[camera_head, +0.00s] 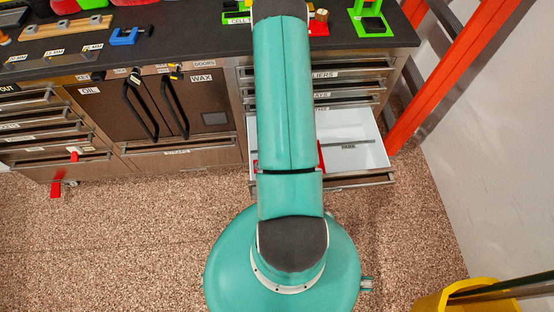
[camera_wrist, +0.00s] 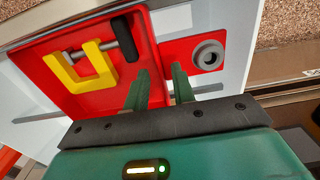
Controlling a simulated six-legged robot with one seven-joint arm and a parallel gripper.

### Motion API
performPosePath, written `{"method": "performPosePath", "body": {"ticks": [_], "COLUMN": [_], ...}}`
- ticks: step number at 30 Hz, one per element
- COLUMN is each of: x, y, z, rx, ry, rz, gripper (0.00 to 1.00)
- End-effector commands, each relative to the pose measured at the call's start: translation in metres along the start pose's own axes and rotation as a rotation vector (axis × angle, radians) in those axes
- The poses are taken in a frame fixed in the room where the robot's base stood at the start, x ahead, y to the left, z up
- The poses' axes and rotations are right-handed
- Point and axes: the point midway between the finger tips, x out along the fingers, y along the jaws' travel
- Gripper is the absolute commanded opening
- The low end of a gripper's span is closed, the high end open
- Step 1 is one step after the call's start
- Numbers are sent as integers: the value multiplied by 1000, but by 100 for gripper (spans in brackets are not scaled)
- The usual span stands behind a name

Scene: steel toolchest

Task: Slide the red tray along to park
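The red tray (camera_wrist: 75,90) lies in the open white drawer and fills much of the wrist view. A yellow clamp-like tool (camera_wrist: 85,68) with a dark handle rests in it. On its right is a flat red part with a grey ring-shaped knob (camera_wrist: 208,55). My gripper (camera_wrist: 160,70) is open, with its two green fingers apart at the tray's right side wall, one on either side of it. I cannot tell whether they touch it. In the head view my arm hides most of the tray; a red edge (camera_head: 321,156) shows. The PARK label (camera_head: 348,147) is in the drawer's right part.
The open drawer (camera_head: 362,168) has bare white floor at its right. Closed drawers (camera_head: 335,75) are above it. An orange-red upright (camera_head: 440,80) stands to the right. A yellow bin (camera_head: 455,300) is at lower right. The worktop (camera_head: 200,35) holds several tools.

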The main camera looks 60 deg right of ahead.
Motion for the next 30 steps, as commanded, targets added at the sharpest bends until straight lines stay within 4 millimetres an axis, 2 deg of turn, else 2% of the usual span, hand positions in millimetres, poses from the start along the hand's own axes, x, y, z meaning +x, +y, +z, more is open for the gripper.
{"method": "performPosePath", "body": {"ticks": [3, 12, 16, 17, 30], "x": [9, 11, 11, 11, 11], "y": [0, 0, 0, 0, 0], "z": [1, 0, 0, 0, 0], "rx": [0, 1, 1, 1, 1], "ry": [-1, 0, 0, 0, -1], "rz": [0, 0, 0, 0, 0], "gripper": [25, 25, 2, 0, 0]}}
